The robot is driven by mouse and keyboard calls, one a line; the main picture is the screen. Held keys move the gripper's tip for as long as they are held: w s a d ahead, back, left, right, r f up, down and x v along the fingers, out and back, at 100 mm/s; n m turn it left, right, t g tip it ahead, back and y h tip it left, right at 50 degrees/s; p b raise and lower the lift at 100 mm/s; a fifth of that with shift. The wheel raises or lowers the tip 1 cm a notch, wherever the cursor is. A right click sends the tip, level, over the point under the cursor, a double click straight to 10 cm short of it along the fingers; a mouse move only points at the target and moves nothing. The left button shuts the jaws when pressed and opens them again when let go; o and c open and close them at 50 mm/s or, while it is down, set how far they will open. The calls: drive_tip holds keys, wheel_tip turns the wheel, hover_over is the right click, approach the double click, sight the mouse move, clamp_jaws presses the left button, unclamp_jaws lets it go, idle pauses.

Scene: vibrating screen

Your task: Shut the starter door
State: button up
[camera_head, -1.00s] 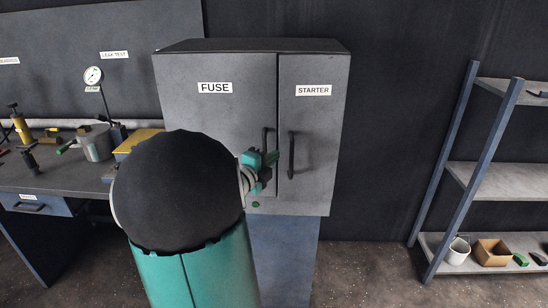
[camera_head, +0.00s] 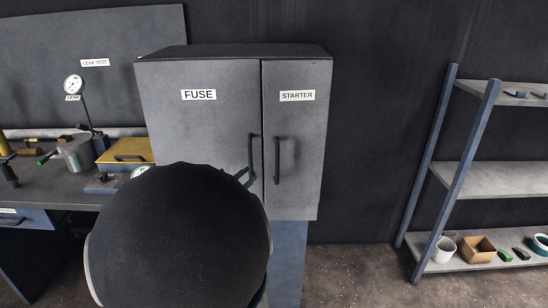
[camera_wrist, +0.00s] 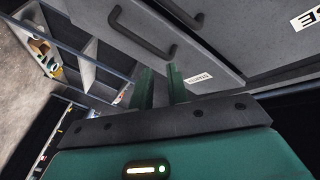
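The starter door (camera_head: 300,130) is the narrow right-hand door of the grey cabinet in the head view. In the wrist view, the starter handle (camera_wrist: 146,36) lies ahead of my gripper (camera_wrist: 161,84), apart from the fingers. The two green fingers are parted, with nothing seen held between them. In the head view my arm's dark round joint hides most of the gripper; only green bits show beside the fuse handle (camera_head: 252,158).
A bench with a yellow case (camera_head: 125,150) and a gauge (camera_head: 73,85) stands left of the cabinet. A shelf rack (camera_head: 470,180) with a cardboard box (camera_head: 478,249) stands at the right. Floor shows between cabinet and rack.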

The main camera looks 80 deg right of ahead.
sight(276, 156)
drive_tip(key=s+d+n, duration=0.1)
drive_tip(key=d+n, duration=0.2)
drive_tip(key=d, duration=0.1)
drive_tip(key=s+d+n, duration=0.2)
drive_tip(key=d+n, duration=0.1)
drive_tip(key=d, duration=0.1)
drive_tip(key=s+d+n+t, duration=0.1)
drive_tip(key=s+d+n, duration=0.1)
drive_tip(key=d, duration=0.3)
drive_tip(key=shift+s+r+n, duration=0.15)
drive_tip(key=shift+s+n, duration=0.1)
drive_tip(key=shift+n, duration=0.35)
drive_tip(key=shift+c, duration=0.3)
clamp_jaws()
